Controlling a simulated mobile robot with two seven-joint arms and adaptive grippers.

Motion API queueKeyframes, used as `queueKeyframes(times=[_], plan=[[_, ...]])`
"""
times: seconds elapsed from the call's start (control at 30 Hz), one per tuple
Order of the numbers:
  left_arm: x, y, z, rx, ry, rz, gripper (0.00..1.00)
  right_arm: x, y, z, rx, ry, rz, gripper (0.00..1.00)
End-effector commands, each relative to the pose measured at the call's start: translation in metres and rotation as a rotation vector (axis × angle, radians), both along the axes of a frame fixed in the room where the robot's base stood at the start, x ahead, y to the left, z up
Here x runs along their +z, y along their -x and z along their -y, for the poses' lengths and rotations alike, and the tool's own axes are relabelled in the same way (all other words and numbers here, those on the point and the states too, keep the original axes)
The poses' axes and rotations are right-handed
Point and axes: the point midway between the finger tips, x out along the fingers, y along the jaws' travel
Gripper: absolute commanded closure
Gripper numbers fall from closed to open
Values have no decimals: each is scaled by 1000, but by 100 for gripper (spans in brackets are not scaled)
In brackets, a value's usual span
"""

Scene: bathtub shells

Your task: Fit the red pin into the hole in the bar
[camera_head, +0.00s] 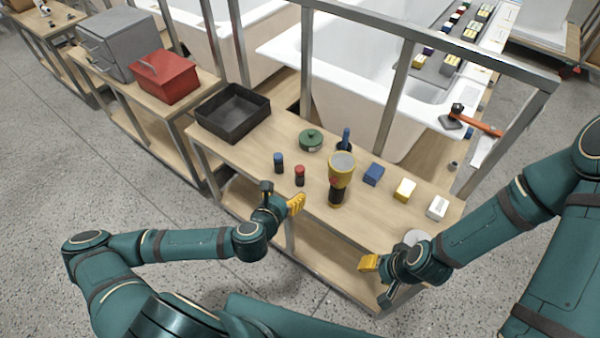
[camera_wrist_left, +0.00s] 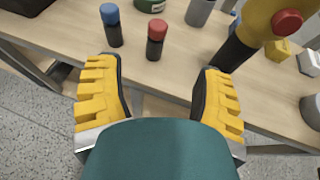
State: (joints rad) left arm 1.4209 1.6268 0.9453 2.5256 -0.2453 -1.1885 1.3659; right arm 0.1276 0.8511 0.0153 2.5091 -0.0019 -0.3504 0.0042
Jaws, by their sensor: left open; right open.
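The red pin (camera_head: 299,175), a black cylinder with a red top, stands upright on the wooden table (camera_head: 240,145) near its front edge. In the left wrist view the red pin (camera_wrist_left: 156,38) stands ahead of the gap between my left fingers. My left gripper (camera_head: 293,205) is open and empty, short of the pin and apart from it; its two yellow fingers (camera_wrist_left: 160,100) are spread wide. My right gripper (camera_head: 374,272) is open at the table's front right, with nothing seen in it. I cannot make out a bar with a hole.
A similar blue-topped pin (camera_head: 279,162) stands left of the red one. A yellow and black torch-like object (camera_head: 341,172) stands to its right. A green round container (camera_head: 311,139), black tray (camera_head: 232,112), and blue (camera_head: 373,174), yellow (camera_head: 405,189) and white (camera_head: 437,207) blocks share the table.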

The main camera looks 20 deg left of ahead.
Motion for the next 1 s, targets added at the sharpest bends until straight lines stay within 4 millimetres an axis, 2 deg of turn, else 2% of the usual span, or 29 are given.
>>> queueKeyframes(times=[0.4, 0.67, 0.9, 1.0], plan=[[-28, -65, 6, -1, 0, -1, 32, -13, -2, 0, -1, 1, 6, 53], [-34, -81, 6, -2, 0, 0, 32, -17, -3, 0, -2, 1, 8, 53], [-45, -113, 6, -2, 0, -1, 32, -28, -5, 1, -3, 2, 13, 53], [-48, -121, 6, -2, 0, -2, 32, -29, -6, 1, -3, 2, 14, 53]])
